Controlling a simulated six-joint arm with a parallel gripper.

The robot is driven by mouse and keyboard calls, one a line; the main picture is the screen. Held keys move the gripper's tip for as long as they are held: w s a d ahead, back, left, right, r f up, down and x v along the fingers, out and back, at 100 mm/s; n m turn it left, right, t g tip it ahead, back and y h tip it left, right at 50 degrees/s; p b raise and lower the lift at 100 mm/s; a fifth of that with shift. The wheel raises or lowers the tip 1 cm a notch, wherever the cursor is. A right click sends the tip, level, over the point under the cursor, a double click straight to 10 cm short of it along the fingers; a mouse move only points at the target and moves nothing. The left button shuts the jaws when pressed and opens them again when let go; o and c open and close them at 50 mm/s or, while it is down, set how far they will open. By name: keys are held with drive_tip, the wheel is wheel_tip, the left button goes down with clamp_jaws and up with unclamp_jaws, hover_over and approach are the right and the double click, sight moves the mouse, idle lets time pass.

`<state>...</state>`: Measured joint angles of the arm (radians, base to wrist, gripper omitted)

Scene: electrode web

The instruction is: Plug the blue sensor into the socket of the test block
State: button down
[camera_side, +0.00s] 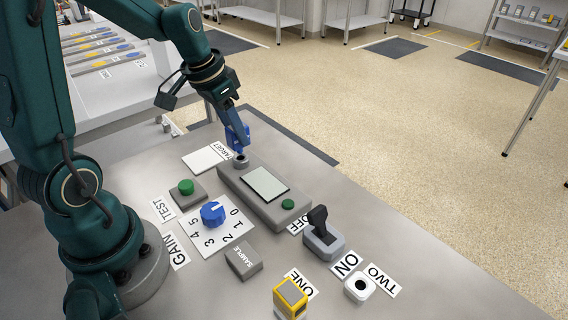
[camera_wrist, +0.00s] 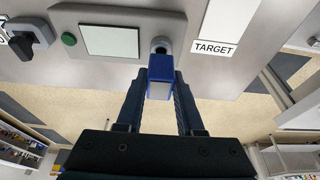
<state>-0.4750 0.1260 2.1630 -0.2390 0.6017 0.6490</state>
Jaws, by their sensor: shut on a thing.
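The blue sensor (camera_wrist: 161,78) is held between the fingers of my gripper (camera_wrist: 160,92) in the wrist view. In the side view my gripper (camera_side: 238,143) points down with the blue sensor (camera_side: 246,134) at its fingertips. The test block (camera_side: 250,195) is a long grey box with a dark-framed screen and a green button. Its round grey socket (camera_side: 240,161) stands at the far end, directly below the sensor.
A white TARGET card (camera_side: 207,158) lies left of the block. A green TEST button (camera_side: 187,188), a blue GAIN knob (camera_side: 212,213), a SAMPLE block (camera_side: 243,258), a black-lever switch (camera_side: 322,238), a yellow box (camera_side: 290,298) and a white round-holed part (camera_side: 359,287) stand nearer.

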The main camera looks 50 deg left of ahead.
drive_tip(key=shift+f, duration=1.45)
idle(0.4)
drive_tip(key=shift+c, duration=2.3)
unclamp_jaws()
drive_tip(key=shift+r, duration=0.1)
drive_tip(key=shift+v, duration=2.45)
drive_tip(key=shift+d, duration=0.1)
